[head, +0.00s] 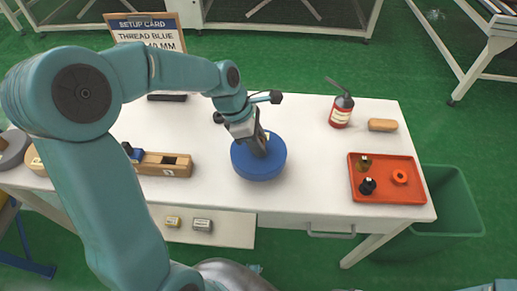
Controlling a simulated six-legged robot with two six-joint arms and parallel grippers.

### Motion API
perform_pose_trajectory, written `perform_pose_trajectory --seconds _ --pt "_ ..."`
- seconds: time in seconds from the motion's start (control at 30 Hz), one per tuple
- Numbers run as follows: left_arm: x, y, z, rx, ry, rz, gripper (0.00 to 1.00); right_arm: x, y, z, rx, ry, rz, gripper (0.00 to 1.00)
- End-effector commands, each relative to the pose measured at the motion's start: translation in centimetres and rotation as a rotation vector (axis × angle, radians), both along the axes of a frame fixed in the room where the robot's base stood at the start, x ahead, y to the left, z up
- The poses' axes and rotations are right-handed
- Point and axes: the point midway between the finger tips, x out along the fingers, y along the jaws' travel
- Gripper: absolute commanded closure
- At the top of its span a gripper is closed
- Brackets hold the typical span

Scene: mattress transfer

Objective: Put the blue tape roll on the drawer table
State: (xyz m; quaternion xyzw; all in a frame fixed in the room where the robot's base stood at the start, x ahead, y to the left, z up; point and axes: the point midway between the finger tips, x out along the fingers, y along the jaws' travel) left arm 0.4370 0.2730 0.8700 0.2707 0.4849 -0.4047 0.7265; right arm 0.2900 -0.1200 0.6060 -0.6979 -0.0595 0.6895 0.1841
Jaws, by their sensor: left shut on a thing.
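The blue tape roll (262,166) is a thick blue disc, lying flat over the middle of the white drawer table (310,180). My left gripper (260,148) reaches down from above and is shut on the roll. The gripper hides part of the roll's top. I cannot tell whether the roll touches the table top or hangs just above it. My right gripper is not in view; only a bit of teal shows at the lower right edge.
An orange tray (405,198) with small parts, a red fire extinguisher (341,110) and a tan block (382,125) stand at the right. A wooden block holder (165,164) and a setup card (147,32) are at the left. A green bin (455,200) stands beside the table.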

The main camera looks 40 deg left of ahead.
Motion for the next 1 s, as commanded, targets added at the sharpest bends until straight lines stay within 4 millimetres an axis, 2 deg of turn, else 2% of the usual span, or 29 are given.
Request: perform_pose_trajectory --seconds 0.03,0.1,0.2,0.57,0.6,0.67,1.0 --pt "0.0 0.0 -1.2 -0.001 0.004 0.001 1.0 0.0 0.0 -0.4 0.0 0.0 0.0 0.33" --pt "0.0 0.0 -2.3 -0.001 0.004 0.001 1.0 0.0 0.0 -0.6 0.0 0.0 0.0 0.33" --pt "0.1 0.0 -3.2 0.0 0.001 0.002 1.0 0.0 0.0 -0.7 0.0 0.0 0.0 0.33" --pt "0.1 0.0 -3.5 0.0 0.0 0.001 1.0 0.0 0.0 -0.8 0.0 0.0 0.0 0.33" --pt "0.1 0.0 -3.5 -0.001 0.001 0.001 0.6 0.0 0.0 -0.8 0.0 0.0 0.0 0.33" --pt "0.1 0.0 -3.5 -0.001 0.001 0.001 0.41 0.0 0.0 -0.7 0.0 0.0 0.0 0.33" --pt "0.1 0.0 -3.0 0.0 0.0 0.0 0.41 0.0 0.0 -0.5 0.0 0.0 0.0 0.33"
